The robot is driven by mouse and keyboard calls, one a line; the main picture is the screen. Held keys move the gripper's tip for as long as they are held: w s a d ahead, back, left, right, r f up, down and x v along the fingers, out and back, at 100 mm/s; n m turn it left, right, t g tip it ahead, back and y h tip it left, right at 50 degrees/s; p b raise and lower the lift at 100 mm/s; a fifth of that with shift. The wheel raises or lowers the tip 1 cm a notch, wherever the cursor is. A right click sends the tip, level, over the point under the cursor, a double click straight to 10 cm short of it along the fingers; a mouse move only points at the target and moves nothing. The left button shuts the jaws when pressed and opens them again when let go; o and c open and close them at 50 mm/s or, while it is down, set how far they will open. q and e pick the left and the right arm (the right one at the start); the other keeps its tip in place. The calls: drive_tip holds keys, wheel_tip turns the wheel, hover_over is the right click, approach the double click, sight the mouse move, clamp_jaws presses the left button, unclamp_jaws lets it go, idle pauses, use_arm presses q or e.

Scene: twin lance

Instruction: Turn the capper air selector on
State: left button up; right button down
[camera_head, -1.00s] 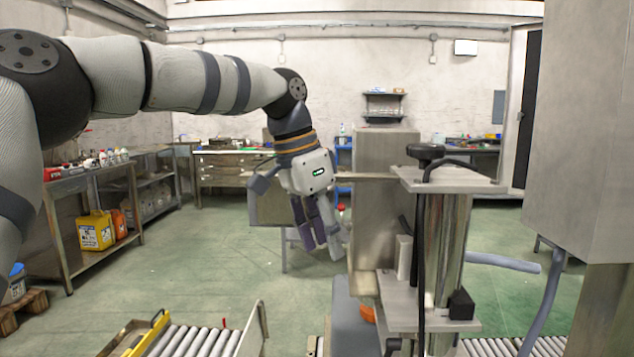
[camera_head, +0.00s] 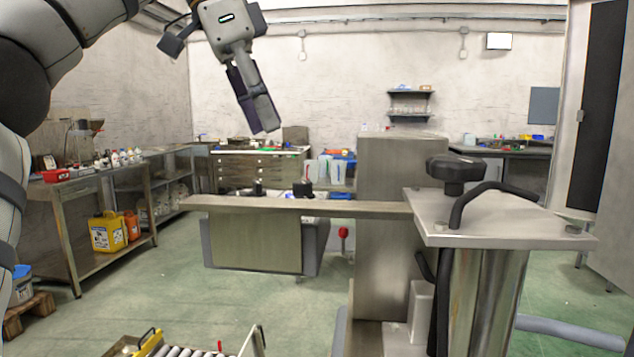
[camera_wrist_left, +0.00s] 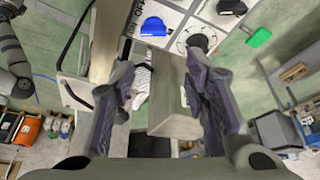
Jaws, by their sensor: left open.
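My left gripper (camera_head: 257,128) is raised at the upper left of the head view, fingers pointing down, apart from the machine. In the left wrist view it is open and empty (camera_wrist_left: 162,55). Two black knobs, one on the left (camera_head: 258,188) and one on the right (camera_head: 304,189), stand behind the flat metal bar, below and beyond the fingertips. The wrist view shows a white lettered panel (camera_wrist_left: 172,16) with a blue piece (camera_wrist_left: 153,27) and a round ring marking by the right fingertip. I cannot tell which part is the air selector or its setting. My right gripper is out of view.
The metal bar (camera_head: 330,207) crosses from the machine column toward the left. A black hand knob (camera_head: 456,170) tops the column's plate (camera_head: 500,218). A roller conveyor (camera_head: 180,350) lies at the bottom. Green floor is open at the left.

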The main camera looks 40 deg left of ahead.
sight(294, 196)
use_arm(q)
drive_tip(key=x, duration=0.3)
drive_tip(key=s+b+x, duration=0.1)
drive_tip(key=x, duration=0.6)
drive_tip(key=shift+s+d+f, duration=0.1)
drive_tip(key=shift+d+f, duration=0.15)
drive_tip(key=shift+f, duration=0.3)
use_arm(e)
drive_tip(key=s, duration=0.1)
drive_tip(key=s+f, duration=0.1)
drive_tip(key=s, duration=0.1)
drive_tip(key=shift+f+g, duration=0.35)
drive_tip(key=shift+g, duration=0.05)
use_arm(q)
drive_tip(key=c, duration=0.9)
drive_tip(key=shift+s+r+n+p, duration=0.3)
drive_tip(key=shift+r+p, duration=0.1)
drive_tip(key=shift+r, duration=0.05)
drive_tip(key=shift+w+f, duration=0.1)
drive_tip(key=shift+w, duration=0.05)
drive_tip(key=shift+w+f+n, duration=0.2)
drive_tip(key=shift+n, duration=0.1)
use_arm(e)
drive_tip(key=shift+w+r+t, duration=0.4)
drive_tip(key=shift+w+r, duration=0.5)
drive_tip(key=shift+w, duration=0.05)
